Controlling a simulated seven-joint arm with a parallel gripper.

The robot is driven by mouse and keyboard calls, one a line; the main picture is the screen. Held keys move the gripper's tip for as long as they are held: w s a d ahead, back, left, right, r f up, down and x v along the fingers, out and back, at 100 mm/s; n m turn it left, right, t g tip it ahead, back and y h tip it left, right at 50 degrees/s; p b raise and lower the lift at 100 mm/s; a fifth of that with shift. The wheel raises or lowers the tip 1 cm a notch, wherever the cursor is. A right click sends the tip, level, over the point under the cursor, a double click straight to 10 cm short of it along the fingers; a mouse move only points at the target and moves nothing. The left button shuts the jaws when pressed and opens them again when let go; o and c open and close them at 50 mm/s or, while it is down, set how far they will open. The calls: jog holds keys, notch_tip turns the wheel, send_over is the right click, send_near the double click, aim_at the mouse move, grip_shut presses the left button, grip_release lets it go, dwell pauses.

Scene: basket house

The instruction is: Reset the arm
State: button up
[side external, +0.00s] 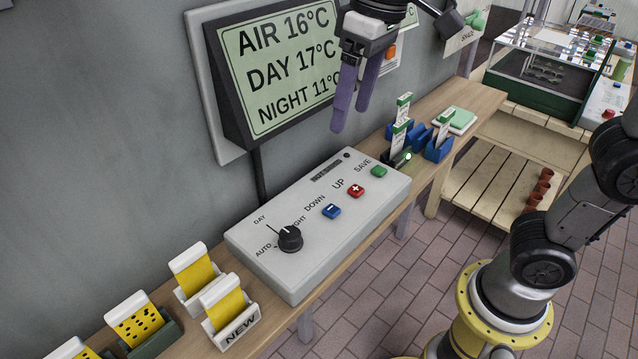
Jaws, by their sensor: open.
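My gripper (353,118) hangs at the top centre, with its two purple fingers pointing down and apart. It is open with nothing between the fingers. It is in the air in front of the wall display (270,60) and above the far end of the grey control box (310,225). The box has a black knob (290,238), a blue minus button (331,211), a red plus button (356,190) and a green button (379,171). The gripper touches none of them. Part of my arm stands at the right.
Yellow cards in holders (222,308) stand on the near end of the wooden shelf (290,325). Blue holders with white-green tags (402,130) stand beyond the box. A glass case (545,75) and a bench with small pots (538,190) are at the right. The tiled floor shows between.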

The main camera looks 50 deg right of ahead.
jog(key=s+d+f+m+t, duration=0.2)
jog(key=s+d, duration=0.6)
jog(key=s+d+f+t, duration=0.2)
jog(key=s+f, duration=0.2)
jog(key=f, duration=0.4)
jog(key=shift+s+d+f+h, duration=0.25)
jog(key=shift+s+d+h, duration=0.05)
jog(key=shift+s+h, duration=0.1)
